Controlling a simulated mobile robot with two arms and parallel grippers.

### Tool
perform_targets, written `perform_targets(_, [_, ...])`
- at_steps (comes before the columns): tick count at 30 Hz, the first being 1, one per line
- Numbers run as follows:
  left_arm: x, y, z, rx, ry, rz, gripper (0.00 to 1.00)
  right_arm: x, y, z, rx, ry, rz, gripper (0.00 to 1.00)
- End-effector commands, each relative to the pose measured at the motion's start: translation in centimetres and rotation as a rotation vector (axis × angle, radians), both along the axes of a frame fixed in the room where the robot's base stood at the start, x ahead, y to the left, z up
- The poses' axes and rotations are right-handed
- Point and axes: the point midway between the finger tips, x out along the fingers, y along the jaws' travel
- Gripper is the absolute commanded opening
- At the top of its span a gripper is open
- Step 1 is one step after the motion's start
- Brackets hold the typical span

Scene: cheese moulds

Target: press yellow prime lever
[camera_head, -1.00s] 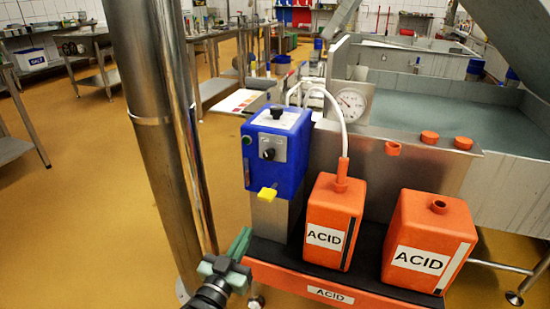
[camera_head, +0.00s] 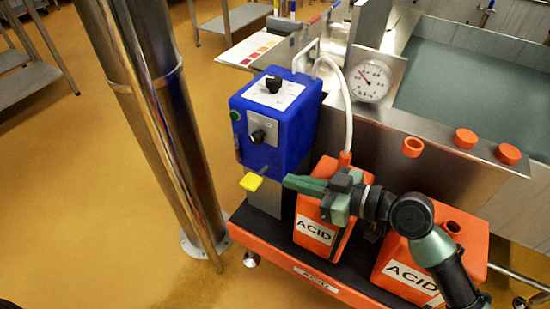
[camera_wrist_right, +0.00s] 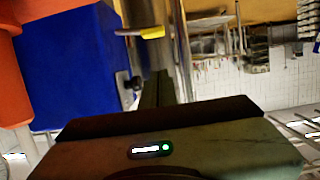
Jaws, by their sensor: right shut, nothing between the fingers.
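The yellow lever (camera_head: 251,182) sticks out low from the front of the blue pump box (camera_head: 275,125). In the right wrist view it is a yellow tab (camera_wrist_right: 150,32) beside the blue box (camera_wrist_right: 70,65). My right gripper (camera_head: 287,182) comes in from the right, in front of the smaller acid can. It is shut and empty, and its green fingertips point left toward the lever with a small gap in the picture. In the right wrist view the gripper fingers (camera_wrist_right: 158,82) point up, below the lever. My left gripper is not in view.
Two orange acid cans, one smaller (camera_head: 318,228) and one larger (camera_head: 405,272), stand on the orange-edged cart (camera_head: 285,262). A white hose (camera_head: 343,105) runs from the smaller can. A steel column (camera_head: 150,110) stands left. A gauge (camera_head: 370,80) and vat (camera_head: 470,75) are behind.

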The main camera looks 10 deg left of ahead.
Motion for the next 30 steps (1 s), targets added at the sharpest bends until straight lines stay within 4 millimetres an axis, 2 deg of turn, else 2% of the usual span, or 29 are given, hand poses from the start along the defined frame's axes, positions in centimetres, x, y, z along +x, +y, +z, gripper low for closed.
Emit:
perform_targets(1, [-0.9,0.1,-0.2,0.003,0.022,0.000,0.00,0.2,0.1,0.4,0.006,-0.006,0.005,0.00])
perform_targets(3, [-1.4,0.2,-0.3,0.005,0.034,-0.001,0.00,0.3,0.1,0.7,0.014,-0.010,0.007,0.00])
perform_targets(12, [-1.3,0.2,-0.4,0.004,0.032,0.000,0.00,0.3,0.2,0.6,0.015,-0.009,0.007,0.00])
perform_targets(16, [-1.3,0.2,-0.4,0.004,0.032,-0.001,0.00,0.6,0.9,0.5,0.016,-0.008,0.007,0.00])
perform_targets(20, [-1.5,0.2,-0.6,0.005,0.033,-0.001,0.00,1.2,2.8,0.1,0.017,-0.008,0.009,0.00])
perform_targets(30, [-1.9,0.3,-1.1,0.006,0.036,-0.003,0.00,3.5,9.4,-1.7,0.017,-0.006,0.008,0.00])
